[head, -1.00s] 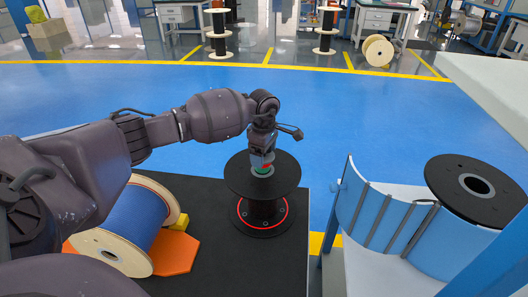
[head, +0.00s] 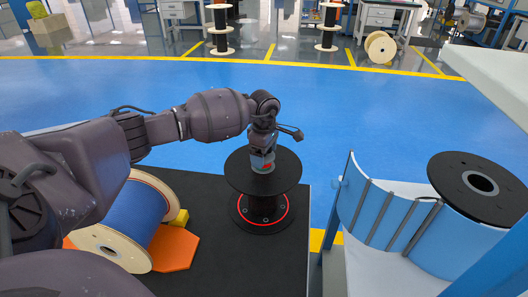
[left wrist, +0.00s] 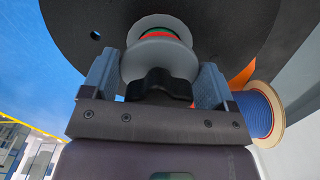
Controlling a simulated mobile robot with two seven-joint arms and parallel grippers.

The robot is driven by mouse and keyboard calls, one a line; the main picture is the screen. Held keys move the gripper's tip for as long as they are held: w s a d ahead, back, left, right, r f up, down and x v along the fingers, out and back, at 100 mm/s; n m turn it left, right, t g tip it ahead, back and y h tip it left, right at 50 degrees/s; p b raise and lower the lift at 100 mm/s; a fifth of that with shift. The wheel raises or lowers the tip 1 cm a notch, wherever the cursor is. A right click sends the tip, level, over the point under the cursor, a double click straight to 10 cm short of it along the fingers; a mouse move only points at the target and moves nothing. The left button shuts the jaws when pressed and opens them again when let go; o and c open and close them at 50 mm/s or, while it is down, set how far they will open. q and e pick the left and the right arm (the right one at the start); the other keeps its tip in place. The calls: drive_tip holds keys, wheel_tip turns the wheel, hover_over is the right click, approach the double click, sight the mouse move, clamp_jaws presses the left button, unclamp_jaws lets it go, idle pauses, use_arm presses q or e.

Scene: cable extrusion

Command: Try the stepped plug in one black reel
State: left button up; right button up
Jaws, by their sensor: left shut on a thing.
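My left gripper (head: 262,158) points straight down over the black reel (head: 250,183), which stands upright on the dark platform. It is shut on the stepped plug, whose wide grey step shows between the fingers in the left wrist view (left wrist: 160,58). Green and red bands and a paler ring show beyond that step, against the reel's black upper disc (left wrist: 235,25). The plug is over the middle of this disc. Its tip and the reel's hole are hidden, so I cannot tell how deep it sits. My right gripper is not in view.
A blue-wound reel with wooden flanges (head: 140,218) lies on its side at left by an orange pad (head: 178,250). A blue curved panel (head: 395,222) and another black-topped reel (head: 448,176) stand at right. The blue floor behind is clear.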

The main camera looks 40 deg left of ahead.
use_arm(q)
drive_tip(key=shift+s+f+b, duration=0.1)
drive_tip(key=shift+f+b, duration=0.2)
drive_tip(key=shift+f, duration=0.85)
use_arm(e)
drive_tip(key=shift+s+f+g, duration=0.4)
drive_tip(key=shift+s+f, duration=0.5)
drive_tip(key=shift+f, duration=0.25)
use_arm(q)
drive_tip(key=o, duration=0.9)
drive_tip(key=shift+f, duration=0.1)
drive_tip(key=shift+r, duration=0.5)
wheel_tip(320, 180, up, 11)
drive_tip(key=shift+p, duration=1.15)
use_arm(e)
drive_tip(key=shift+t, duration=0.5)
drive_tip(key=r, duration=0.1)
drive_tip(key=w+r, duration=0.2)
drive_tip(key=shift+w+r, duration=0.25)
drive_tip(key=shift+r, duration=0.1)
